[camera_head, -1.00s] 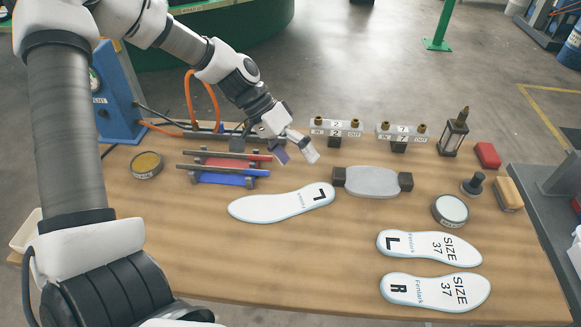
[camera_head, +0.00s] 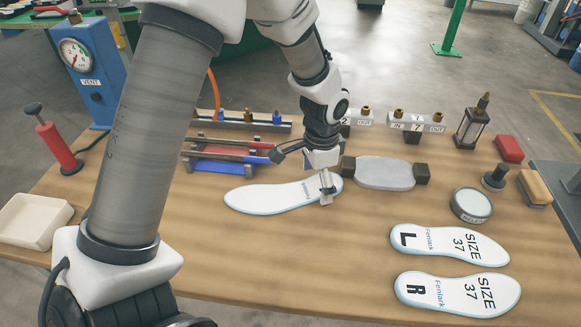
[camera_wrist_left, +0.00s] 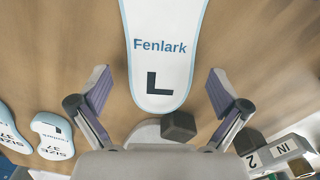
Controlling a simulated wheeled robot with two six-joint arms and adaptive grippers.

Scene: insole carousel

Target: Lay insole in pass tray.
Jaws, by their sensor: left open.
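A white insole (camera_head: 275,197) with a pale blue rim lies flat on the wooden table, its heel to the right. In the left wrist view the insole (camera_wrist_left: 160,40) shows "Fenlark" and a black L. My left gripper (camera_head: 312,180) is over its heel end, open and empty. In the left wrist view the fingers of my left gripper (camera_wrist_left: 158,95) stand apart on both sides of the heel. A shallow cream tray (camera_head: 38,222) sits at the table's left edge, empty; I see no readable label on it. My right gripper is not in view.
Two insoles marked SIZE 37, L (camera_head: 448,245) and R (camera_head: 458,294), lie at the front right. A grey oval pad between dark blocks (camera_head: 385,173) stands just right of the heel. The front middle table is clear.

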